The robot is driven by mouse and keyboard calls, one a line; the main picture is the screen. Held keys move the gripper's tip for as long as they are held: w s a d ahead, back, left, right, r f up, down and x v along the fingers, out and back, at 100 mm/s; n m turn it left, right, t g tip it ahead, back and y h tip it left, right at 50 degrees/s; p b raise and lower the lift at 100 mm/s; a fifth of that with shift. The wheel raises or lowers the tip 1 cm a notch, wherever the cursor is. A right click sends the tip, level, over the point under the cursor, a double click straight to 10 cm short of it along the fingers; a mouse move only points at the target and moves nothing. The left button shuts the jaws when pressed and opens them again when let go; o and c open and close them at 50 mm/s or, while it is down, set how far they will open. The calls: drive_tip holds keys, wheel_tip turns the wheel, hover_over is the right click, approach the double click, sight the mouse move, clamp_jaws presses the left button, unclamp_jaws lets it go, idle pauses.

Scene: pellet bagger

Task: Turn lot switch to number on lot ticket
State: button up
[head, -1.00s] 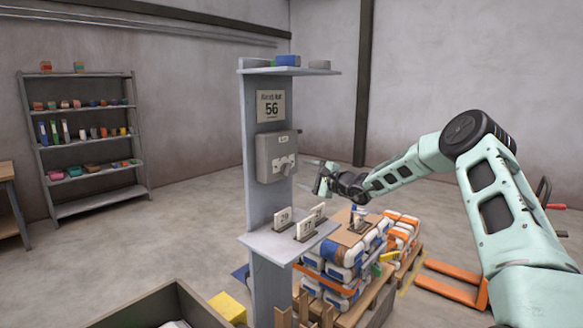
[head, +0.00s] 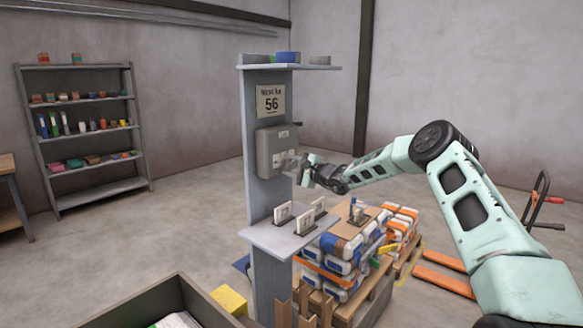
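The grey switch box (head: 268,152) is mounted on the front of a grey post, with a small blurred label near its top. Its switch knob is mostly hidden by my gripper, so its setting cannot be read. My gripper (head: 297,168) is at the right side of the box's front, close to the knob. Contact and finger opening cannot be made out.
The lower shelf (head: 285,240) juts out below my gripper. An upper shelf (head: 315,68) holds small items. Strapped bags on a pallet (head: 345,265) stand behind the post at right. An open grey bin (head: 150,300) is in front. The floor at left is clear.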

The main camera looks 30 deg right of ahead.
drive_tip(key=shift+f+m+b, duration=0.1)
drive_tip(key=shift+m+b, duration=0.2)
drive_tip(key=shift+b, duration=0.1)
drive_tip(key=m+b, duration=0.2)
drive_tip(key=shift+d+m, duration=0.1)
drive_tip(key=shift+m, duration=0.2)
drive_tip(key=m+b, duration=0.2)
drive_tip(key=m, duration=0.3)
drive_tip(key=shift+d+m, duration=0.1)
drive_tip(key=shift+m, duration=0.2)
drive_tip(key=o, duration=1)
drive_tip(key=shift+r, duration=0.2)
drive_tip(key=b+v, duration=0.5)
drive_tip(key=v, duration=1.2)
drive_tip(key=shift+s, duration=0.15)
